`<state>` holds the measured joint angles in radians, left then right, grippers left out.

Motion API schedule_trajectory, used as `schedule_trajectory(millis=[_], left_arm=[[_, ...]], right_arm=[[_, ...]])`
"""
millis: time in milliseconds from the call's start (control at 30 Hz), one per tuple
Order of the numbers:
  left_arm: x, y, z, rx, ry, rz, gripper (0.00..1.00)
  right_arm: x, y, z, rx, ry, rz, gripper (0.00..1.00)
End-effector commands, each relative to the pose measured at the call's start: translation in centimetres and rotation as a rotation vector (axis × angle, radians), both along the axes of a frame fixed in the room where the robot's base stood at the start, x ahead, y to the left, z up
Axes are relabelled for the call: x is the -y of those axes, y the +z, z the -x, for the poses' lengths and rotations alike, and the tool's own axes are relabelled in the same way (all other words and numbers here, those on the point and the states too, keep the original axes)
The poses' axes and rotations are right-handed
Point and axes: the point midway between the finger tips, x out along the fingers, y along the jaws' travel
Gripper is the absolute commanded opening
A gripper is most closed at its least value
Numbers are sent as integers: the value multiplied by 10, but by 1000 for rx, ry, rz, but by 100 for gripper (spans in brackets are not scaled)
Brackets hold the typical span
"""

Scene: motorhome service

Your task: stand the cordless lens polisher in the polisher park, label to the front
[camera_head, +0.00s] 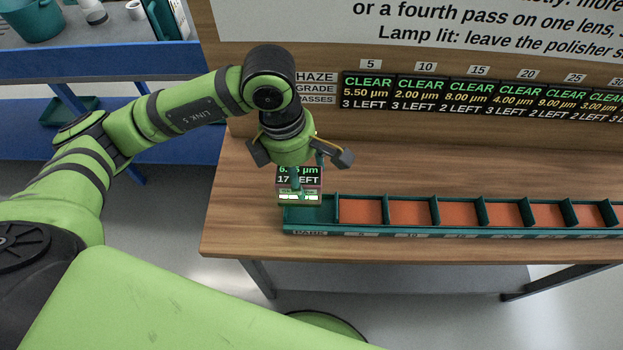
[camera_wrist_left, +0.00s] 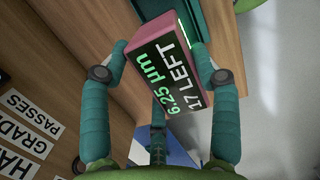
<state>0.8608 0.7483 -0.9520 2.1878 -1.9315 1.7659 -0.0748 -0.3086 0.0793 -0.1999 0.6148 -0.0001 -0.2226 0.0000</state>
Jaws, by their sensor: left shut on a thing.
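The cordless lens polisher (camera_head: 312,182) is a boxy block with a dark display reading 6.25 µm and 17 LEFT, with a bright strip below it. My left gripper (camera_head: 297,172) is shut on it from above. In the left wrist view the polisher (camera_wrist_left: 168,75) sits between the teal fingers of the left gripper (camera_wrist_left: 161,70), display and pink side showing. The polisher park (camera_head: 302,216) is the teal left-end bay of the tray, labelled PARK. The polisher is over its back part, display facing the head camera. I cannot tell whether it touches the bay floor. My right gripper is out of view.
Orange-floored bays (camera_head: 411,213) of the teal tray run to the right on the wooden bench (camera_head: 250,190). A row of displays (camera_head: 480,95) reading CLEAR stands behind. A blue shelf unit (camera_head: 150,62) is at the left. The bench is clear left of the tray.

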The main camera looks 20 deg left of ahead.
Motion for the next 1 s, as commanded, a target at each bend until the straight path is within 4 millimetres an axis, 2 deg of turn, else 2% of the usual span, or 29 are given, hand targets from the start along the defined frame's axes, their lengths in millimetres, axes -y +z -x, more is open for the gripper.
schedule_trajectory(millis=[33, 167, 267, 533, 967, 1000], left_arm=[[8, -1, -1, -1, -1, 3, 6], [18, -9, -2, 0, 0, 1, 6], [20, -15, -2, 0, 2, 0, 6], [19, -48, -2, 0, 2, 1, 6], [19, -56, -3, 4, 0, 2, 6], [19, -55, -2, 2, 1, 0, 78]], right_arm=[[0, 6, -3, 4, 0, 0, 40], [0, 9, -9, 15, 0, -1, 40], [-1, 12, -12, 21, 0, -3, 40], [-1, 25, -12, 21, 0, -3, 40], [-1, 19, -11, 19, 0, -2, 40], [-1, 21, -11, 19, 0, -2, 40]])
